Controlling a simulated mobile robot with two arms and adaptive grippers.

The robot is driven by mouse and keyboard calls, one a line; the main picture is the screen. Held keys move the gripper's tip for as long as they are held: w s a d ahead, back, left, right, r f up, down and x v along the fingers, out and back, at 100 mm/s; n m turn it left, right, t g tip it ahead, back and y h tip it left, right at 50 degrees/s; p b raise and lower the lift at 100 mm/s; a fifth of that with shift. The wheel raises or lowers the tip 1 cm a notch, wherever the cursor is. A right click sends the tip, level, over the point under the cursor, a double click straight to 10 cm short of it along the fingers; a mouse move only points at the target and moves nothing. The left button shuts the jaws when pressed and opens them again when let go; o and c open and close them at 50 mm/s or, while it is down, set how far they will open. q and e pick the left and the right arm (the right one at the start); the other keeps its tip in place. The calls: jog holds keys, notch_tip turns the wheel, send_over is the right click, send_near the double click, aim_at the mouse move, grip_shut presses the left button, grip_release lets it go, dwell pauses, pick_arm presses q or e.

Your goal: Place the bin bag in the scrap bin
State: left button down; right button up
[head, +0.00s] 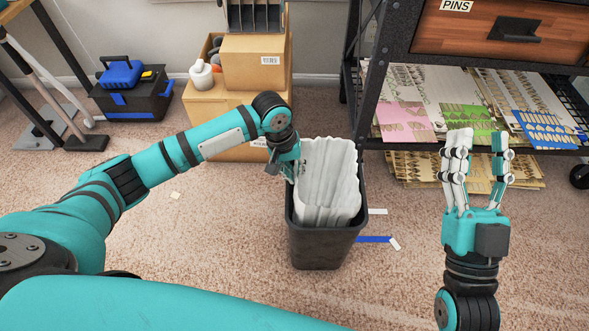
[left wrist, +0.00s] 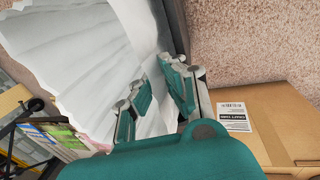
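The white pleated bin bag (head: 328,185) stands upright in the dark grey scrap bin (head: 320,247), its top above the rim. It fills most of the opening; its lower part is hidden by the bin walls. My left gripper (head: 292,163) is at the bag's upper left side. In the left wrist view, the fingers of this gripper (left wrist: 160,85) are apart, with the white bag (left wrist: 85,60) just beyond and beside them. Whether they touch it is unclear. My right gripper (head: 478,150) is open and empty, fingers up, right of the bin.
Cardboard boxes (head: 255,65) stand behind the bin to the left, near a black and blue toolbox (head: 133,92). A dark shelf rack with patterned sheets (head: 440,95) stands at the back right. Blue and white scraps (head: 373,239) lie beside the bin on the carpet.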

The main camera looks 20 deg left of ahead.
pick_arm(q)
jog(key=shift+f+p, duration=0.3)
jog(key=shift+f, duration=0.15)
jog(key=c, duration=1.5)
grip_release()
pick_arm(e)
jog(key=shift+w+f+g, duration=0.4)
jog(key=shift+f+g, duration=0.05)
jog(key=shift+f, duration=0.15)
jog(key=shift+w+f+g, duration=0.35)
jog(key=shift+f+g, duration=0.1)
jog(key=shift+f, duration=0.1)
